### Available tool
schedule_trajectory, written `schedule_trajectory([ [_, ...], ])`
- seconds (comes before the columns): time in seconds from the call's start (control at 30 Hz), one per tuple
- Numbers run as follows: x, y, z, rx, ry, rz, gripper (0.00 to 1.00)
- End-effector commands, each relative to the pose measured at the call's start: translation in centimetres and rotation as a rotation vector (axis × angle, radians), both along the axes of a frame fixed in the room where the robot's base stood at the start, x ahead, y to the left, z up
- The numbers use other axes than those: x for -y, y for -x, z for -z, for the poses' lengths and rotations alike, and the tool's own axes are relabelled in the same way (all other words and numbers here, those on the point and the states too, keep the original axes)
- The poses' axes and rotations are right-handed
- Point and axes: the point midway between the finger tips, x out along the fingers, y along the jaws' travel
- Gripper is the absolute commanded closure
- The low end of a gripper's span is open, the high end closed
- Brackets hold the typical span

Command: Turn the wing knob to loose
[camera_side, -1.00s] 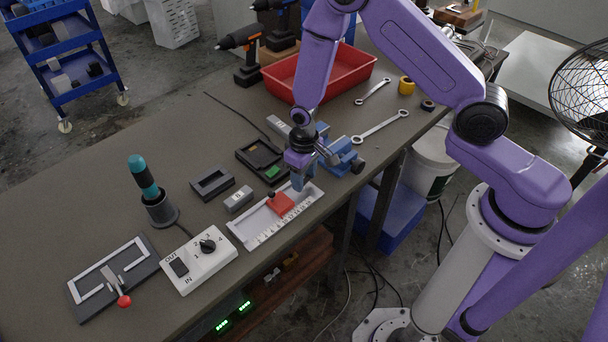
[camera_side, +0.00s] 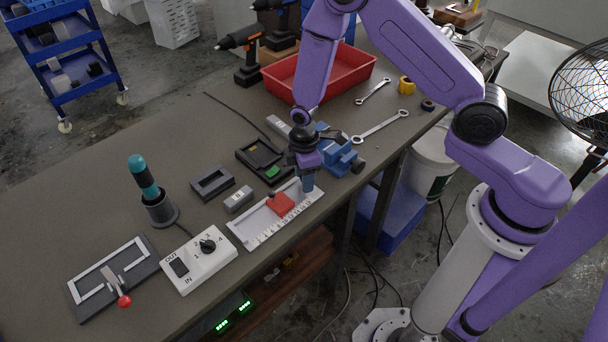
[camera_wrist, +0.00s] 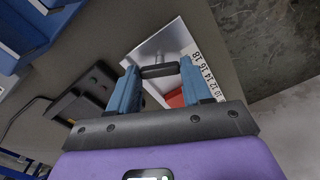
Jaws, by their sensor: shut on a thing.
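The white scale tray (camera_side: 247,230) lies along the table's front edge, with a red block (camera_side: 281,204) on it. My gripper (camera_side: 308,186) points down at the tray's right end, beside the red block. In the wrist view its two blue fingers (camera_wrist: 160,73) stand on either side of a dark bar, which looks like the wing knob (camera_wrist: 159,71), and are shut on it. The knob is hidden by the fingers in the side view. The red block (camera_wrist: 175,99) and the scale numbers (camera_wrist: 210,78) show past the fingers in the wrist view.
A black device with a green patch (camera_side: 262,160) and a blue vise (camera_side: 340,155) stand close behind my gripper. A small grey block (camera_side: 239,199) and a white switch box (camera_side: 199,262) with a dial lie to the left. The floor drops away past the table's front edge.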

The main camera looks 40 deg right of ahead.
Motion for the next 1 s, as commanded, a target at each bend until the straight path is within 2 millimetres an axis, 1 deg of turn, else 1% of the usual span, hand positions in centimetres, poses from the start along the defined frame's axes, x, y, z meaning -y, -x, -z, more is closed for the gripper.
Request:
schedule_trajectory([
  [0.2,0.0,-0.01,-0.07,0.0,0.001,-0.185,0.82],
  [0.5,0.04,-0.03,-0.07,0.0,0.0,-0.36,0.82],
  [0.73,0.04,-0.04,-0.07,0.0,0.0,-0.422,0.82],
  [1.0,0.04,-0.04,-0.07,0.0,0.0,-0.436,0.82],
])
